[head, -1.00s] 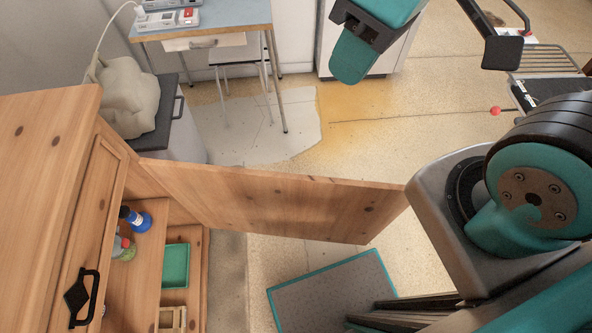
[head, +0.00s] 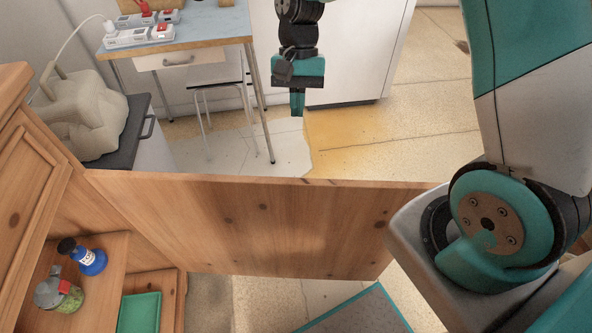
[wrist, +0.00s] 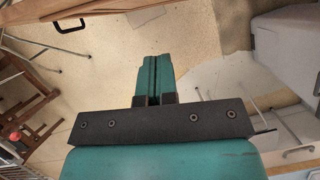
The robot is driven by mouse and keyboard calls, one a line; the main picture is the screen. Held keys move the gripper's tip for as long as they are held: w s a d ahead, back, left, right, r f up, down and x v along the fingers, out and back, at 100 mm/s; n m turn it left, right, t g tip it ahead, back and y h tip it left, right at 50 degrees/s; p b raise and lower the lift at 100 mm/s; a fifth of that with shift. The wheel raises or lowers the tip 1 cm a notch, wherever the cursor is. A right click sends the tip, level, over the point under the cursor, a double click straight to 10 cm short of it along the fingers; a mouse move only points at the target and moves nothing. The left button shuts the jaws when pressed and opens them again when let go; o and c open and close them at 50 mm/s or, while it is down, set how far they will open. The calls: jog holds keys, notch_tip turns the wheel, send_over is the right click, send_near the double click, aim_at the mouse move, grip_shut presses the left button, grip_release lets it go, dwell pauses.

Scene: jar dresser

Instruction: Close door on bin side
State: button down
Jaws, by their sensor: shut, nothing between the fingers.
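The open wooden door (head: 240,225) runs across the head view from the dresser (head: 40,190) at left to beside my own body at right. A grey bin (head: 152,150) with a dark lid stands behind the door's left end. My gripper (head: 297,112) points down beyond the door's top edge, over the floor, and looks apart from the door. Its teal fingers (wrist: 155,60) are shut and empty in the wrist view. A wooden edge with a black handle (wrist: 70,27) shows at the top left there; I cannot tell for sure which door it belongs to.
A beige lumpy object (head: 82,112) sits on the bin lid. A blue-topped table (head: 190,40) and a white cabinet (head: 360,50) stand behind. A blue bottle (head: 92,262), a jar (head: 62,296) and a green tray (head: 140,312) are inside the dresser. Floor around the gripper is clear.

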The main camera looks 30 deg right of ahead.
jog(key=s+a+f, duration=0.3)
jog(key=s+f, duration=0.3)
jog(key=f, duration=0.2)
jog(key=shift+s+a+f, duration=0.25)
jog(key=shift+a, duration=0.15)
